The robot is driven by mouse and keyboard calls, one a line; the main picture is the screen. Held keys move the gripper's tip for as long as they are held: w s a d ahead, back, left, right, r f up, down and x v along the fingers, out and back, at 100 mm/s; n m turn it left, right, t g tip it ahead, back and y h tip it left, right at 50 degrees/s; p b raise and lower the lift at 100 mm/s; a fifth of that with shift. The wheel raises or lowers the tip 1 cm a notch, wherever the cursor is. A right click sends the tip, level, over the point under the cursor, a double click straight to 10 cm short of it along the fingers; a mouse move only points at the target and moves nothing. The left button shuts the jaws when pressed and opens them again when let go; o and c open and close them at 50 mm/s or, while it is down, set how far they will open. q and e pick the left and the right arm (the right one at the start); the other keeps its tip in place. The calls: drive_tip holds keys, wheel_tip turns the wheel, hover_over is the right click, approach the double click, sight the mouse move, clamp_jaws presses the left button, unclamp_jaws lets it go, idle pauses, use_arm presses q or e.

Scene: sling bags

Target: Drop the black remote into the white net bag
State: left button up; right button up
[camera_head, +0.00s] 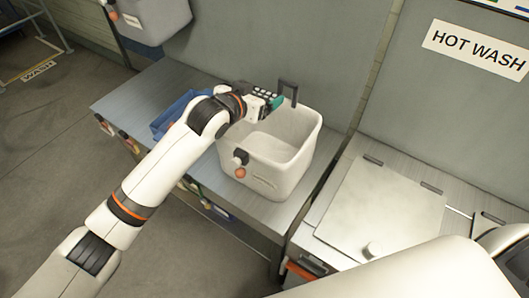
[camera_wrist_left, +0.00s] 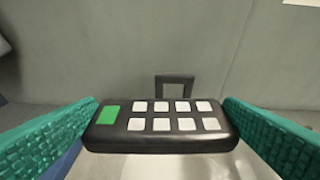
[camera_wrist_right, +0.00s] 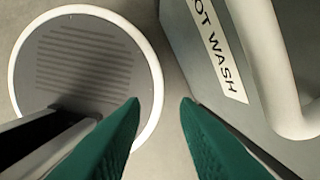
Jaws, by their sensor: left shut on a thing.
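The black remote (camera_head: 263,93) has pale buttons and one green button. My left gripper (camera_head: 268,101) is shut on it. In the left wrist view the remote (camera_wrist_left: 160,139) lies across between the two teal fingers (camera_wrist_left: 161,118). The white bag (camera_head: 266,173) stands open-topped on the grey bench, with a dark handle (camera_head: 288,88) at its back rim. The left gripper and remote are above the bag's back left rim; the bag's inside looks empty where it shows. My right gripper (camera_wrist_right: 160,104) is open and empty in the right wrist view.
A blue thing (camera_head: 172,118) lies on the bench (camera_head: 133,91) left of the bag, partly behind my left arm. A grey container (camera_head: 155,20) hangs at the upper left. A lidded counter (camera_head: 385,205) is at the right, below a HOT WASH sign (camera_head: 475,49).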

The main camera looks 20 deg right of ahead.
use_arm(q)
drive_tip(key=shift+f, duration=0.3)
drive_tip(key=shift+r, duration=0.1)
drive_tip(key=o, duration=0.7)
drive_tip(key=shift+a, duration=0.1)
drive_tip(key=b+v, duration=0.2)
drive_tip(key=v, duration=1)
drive_tip(key=shift+b, duration=0.3)
